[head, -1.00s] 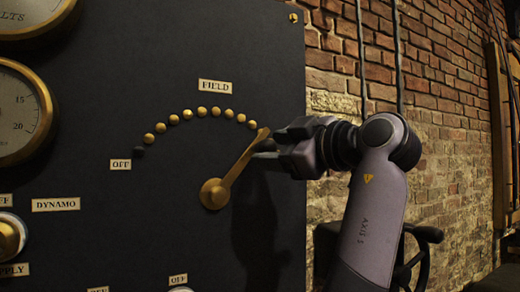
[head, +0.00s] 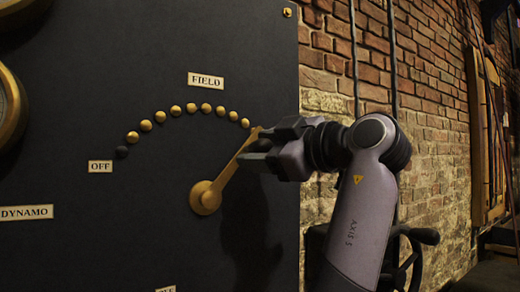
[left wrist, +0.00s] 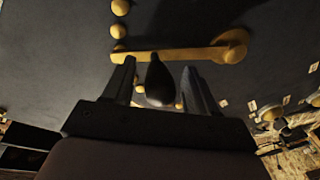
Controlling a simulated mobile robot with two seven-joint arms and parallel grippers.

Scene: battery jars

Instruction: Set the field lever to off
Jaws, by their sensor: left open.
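The brass field lever (head: 228,174) is on the dark panel and slants up and right from its round pivot. Its tip is by the right end of an arc of brass studs (head: 190,107). The OFF label (head: 100,167) and a black stud (head: 121,152) are at the arc's left end. My left gripper (head: 262,146) is at the lever's outer end. In the left wrist view the lever (left wrist: 180,54) lies across, and its dark handle (left wrist: 158,82) sticks out between the open fingers of my left gripper (left wrist: 160,80). My right gripper is not in view.
The FIELD label (head: 205,79) is above the arc. A DYNAMO label (head: 25,212) is lower left, below a partly seen brass-rimmed gauge (head: 10,110). A brick wall (head: 432,120) with vertical pipes is to the right. The panel left of the lever is clear.

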